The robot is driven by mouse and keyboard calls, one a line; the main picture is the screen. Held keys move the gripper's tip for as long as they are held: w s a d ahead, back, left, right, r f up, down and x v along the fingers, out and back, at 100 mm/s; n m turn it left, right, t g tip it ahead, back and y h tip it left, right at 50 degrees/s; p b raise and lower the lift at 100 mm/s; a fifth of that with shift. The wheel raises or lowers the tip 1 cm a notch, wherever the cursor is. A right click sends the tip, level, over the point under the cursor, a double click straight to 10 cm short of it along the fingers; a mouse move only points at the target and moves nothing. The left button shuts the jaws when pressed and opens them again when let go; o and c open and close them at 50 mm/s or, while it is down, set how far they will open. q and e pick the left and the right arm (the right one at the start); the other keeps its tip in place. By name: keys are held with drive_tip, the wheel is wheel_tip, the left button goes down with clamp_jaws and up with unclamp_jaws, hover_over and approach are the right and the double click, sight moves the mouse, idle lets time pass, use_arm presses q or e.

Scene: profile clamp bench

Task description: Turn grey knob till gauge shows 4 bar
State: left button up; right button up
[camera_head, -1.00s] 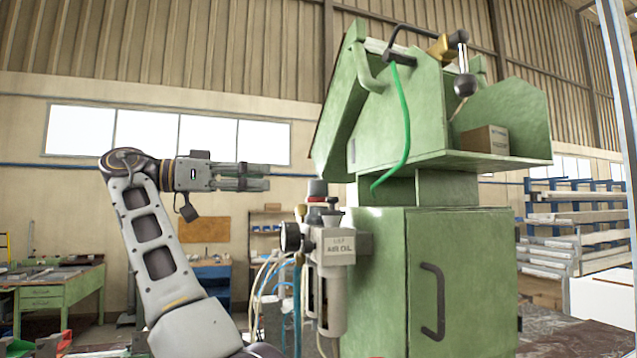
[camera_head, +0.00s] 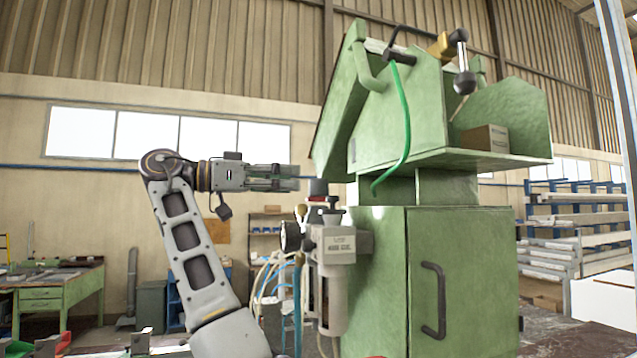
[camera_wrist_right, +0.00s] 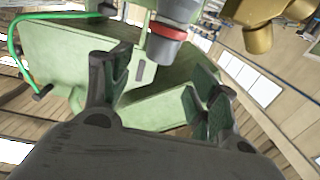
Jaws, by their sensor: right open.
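The grey knob (camera_head: 318,188) with a red ring stands on top of the air regulator unit (camera_head: 337,246) at the left side of the green machine. It also shows in the right wrist view (camera_wrist_right: 166,48), just beyond and between the fingertips. The gauge (camera_head: 291,236) sits on the left of the unit, turned nearly side-on, so its reading cannot be made out. My right gripper (camera_head: 290,178) is open and empty, roughly level, a little left of and slightly above the knob, and not touching it. It also shows in the right wrist view (camera_wrist_right: 160,82). My left gripper is out of view.
The green cabinet (camera_head: 462,275) stands right of the regulator. A green hose (camera_head: 405,125) hangs from the machine top. Blue and white hoses (camera_head: 265,278) run below the gauge. A brass part (camera_wrist_right: 256,22) lies near the knob in the wrist view. Open air surrounds my gripper's left side.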

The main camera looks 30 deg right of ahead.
sight(319, 181)
drive_tip(key=shift+p+x, duration=0.4)
drive_tip(key=shift+x, duration=3.45)
drive_tip(key=c, duration=1)
drive_tip(key=shift+c, duration=0.2)
